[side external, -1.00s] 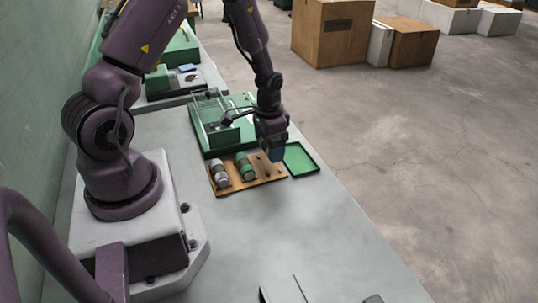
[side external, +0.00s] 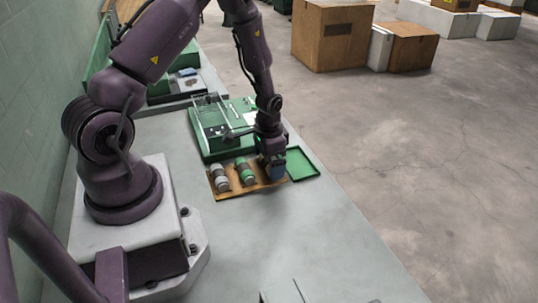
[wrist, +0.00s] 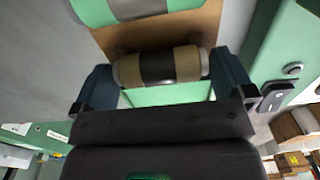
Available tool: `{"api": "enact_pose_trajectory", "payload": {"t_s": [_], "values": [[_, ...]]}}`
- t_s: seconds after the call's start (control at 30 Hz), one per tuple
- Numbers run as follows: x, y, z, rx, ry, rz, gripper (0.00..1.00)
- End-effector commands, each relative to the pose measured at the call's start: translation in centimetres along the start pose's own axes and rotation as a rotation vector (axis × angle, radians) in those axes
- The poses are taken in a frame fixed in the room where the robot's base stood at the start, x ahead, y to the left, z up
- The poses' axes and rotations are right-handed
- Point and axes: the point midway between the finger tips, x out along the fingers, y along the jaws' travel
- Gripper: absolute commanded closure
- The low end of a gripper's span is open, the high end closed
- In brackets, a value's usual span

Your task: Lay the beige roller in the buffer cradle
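The beige roller (wrist: 187,64), with a dark band round its middle and pale ends, lies crosswise between the two blue fingers of my gripper (wrist: 162,78) in the wrist view. The fingers meet both of its ends. In the side view my gripper (side external: 271,168) is low at the right end of a brown wooden board (side external: 232,191), and the roller is hidden there. The board carries a grey roller (side external: 220,177) and a green roller (side external: 245,170) side by side. I cannot tell whether the beige roller rests on its supports; the board does not clearly show a labelled buffer cradle.
A green machine (side external: 212,150) with a clear guard stands just behind the board. A shallow green tray (side external: 302,164) lies right of my gripper, near the table edge. The grey table (side external: 270,235) in front is clear.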

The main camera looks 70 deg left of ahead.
Motion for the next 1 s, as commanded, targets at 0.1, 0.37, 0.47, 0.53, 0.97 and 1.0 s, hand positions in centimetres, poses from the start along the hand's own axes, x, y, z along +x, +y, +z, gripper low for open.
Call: {"api": "enact_pose_trajectory", "payload": {"t_s": [0.1, 0.37, 0.47, 0.53, 0.97, 1.0], "values": [[-0.8, 0.0, -0.1, 0.000, 0.002, -0.001, 0.00], [-5.9, -0.1, 0.2, -0.002, 0.006, -0.003, 0.00], [-8.2, -0.1, 0.2, -0.001, 0.005, -0.003, 0.00], [-9.6, -0.1, 0.2, -0.001, 0.006, -0.003, 0.00], [-15.8, 1.3, 0.1, 0.006, 0.039, -0.023, 0.00], [-17.2, 2.0, 0.2, 0.007, 0.058, -0.032, 0.00]]}}
